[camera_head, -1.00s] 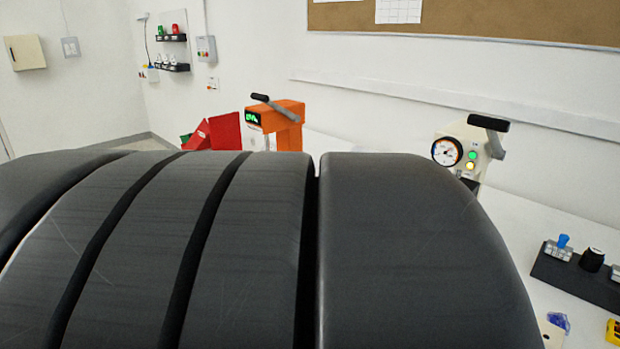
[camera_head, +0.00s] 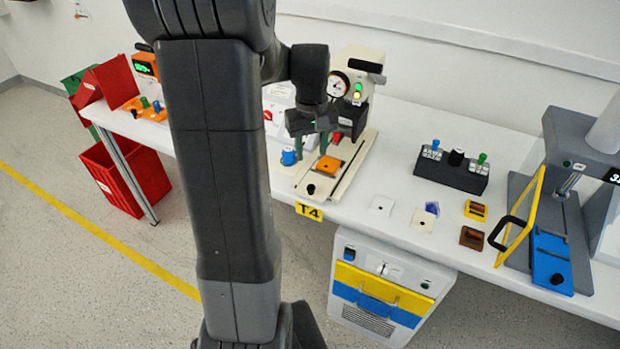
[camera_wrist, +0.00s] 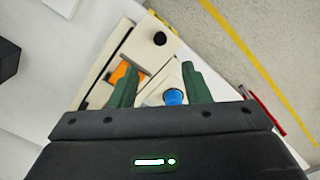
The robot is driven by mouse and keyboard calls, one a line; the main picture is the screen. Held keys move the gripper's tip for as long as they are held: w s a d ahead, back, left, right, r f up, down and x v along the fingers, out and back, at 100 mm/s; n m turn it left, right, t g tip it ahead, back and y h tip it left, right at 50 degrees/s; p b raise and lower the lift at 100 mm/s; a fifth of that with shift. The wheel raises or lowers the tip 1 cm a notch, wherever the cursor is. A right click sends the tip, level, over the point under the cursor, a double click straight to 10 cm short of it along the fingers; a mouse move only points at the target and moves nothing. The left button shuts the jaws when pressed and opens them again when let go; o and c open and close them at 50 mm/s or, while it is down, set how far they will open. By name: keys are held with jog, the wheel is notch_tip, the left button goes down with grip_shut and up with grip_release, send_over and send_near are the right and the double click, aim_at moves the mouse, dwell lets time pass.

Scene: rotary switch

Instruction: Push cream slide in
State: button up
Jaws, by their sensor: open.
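The cream press (camera_head: 345,100) stands on the bench with a dial gauge on its upper part. Its cream slide (camera_head: 318,184) lies low at the front, with a black knob (camera_head: 311,188) at its near end and an orange piece (camera_head: 328,166) behind the knob. In the wrist view the black knob (camera_wrist: 160,38) shows beyond my fingertips, and the orange piece (camera_wrist: 118,73) is partly hidden by the left finger. My gripper (camera_head: 313,152) points down above the slide area. In the wrist view its green fingers (camera_wrist: 158,66) are apart with nothing held.
A blue knob (camera_head: 289,157) stands just left of the slide. A black control box (camera_head: 451,170) and several small blocks lie to the right. A blue-and-grey machine with a yellow guard (camera_head: 521,215) stands at far right.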

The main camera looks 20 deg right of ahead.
aim_at(311, 186)
notch_tip(311, 186, down, 12)
jog(key=shift+f, duration=0.1)
dwell(0.4)
grip_shut()
